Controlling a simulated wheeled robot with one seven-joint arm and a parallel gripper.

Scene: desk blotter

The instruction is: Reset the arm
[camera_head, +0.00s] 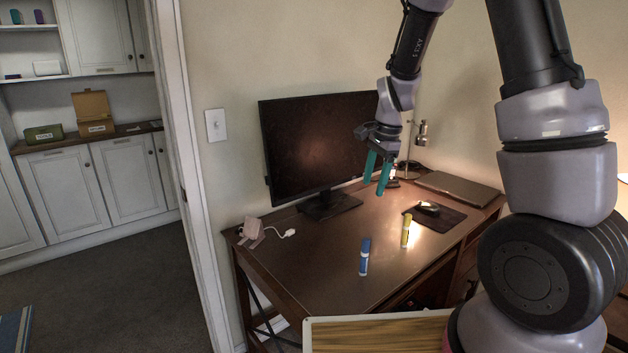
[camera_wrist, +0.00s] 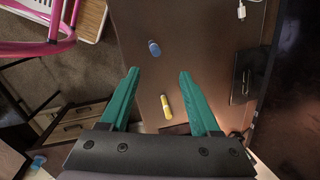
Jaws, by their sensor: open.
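My gripper (camera_head: 377,172) hangs above the back of the desk (camera_head: 315,268), in front of the monitor's right part. Its two teal fingers point down, apart and with nothing between them. In the wrist view my gripper (camera_wrist: 157,75) shows both fingers spread over the brown desk top. A blue marker-like stick (camera_head: 364,257) stands upright near the desk's front. A yellow one (camera_head: 406,231) stands to its right, farther back. Both show below the gripper in the wrist view, the blue one (camera_wrist: 154,48) and the yellow one (camera_wrist: 166,107), clear of the fingers.
The monitor (camera_head: 312,145) stands behind the gripper, with a lamp (camera_head: 421,133) to its right. A closed laptop (camera_head: 458,188) and a mouse (camera_head: 429,207) on a dark pad (camera_head: 449,217) lie at the right. The desk's middle is mostly clear.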

